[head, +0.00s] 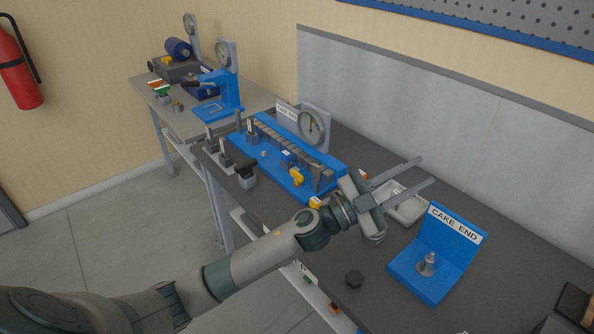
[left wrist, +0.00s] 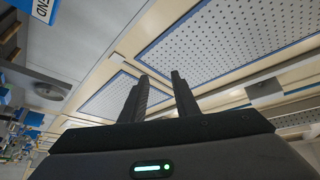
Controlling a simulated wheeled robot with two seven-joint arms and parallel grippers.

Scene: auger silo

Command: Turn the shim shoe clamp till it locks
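A long blue fixture (head: 262,160) with a row of grey blocks stands on the dark bench, labelled at its back. A yellow knob or lever (head: 297,177) sits near its right end; it may be the shim shoe clamp, but I cannot tell, nor whether it is locked. My left gripper (head: 426,170) is open and empty, right of the fixture and above the bench, its fingers pointing right and away. Its two parallel fingers also show apart in the left wrist view (left wrist: 160,78), facing the wall with nothing between them. My right gripper is not in view.
A light metal tray (head: 408,209) lies behind the left gripper. A blue "CAKE END" stand (head: 433,265) with a metal post is at the right. A round dial gauge (head: 312,127) stands behind the fixture.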

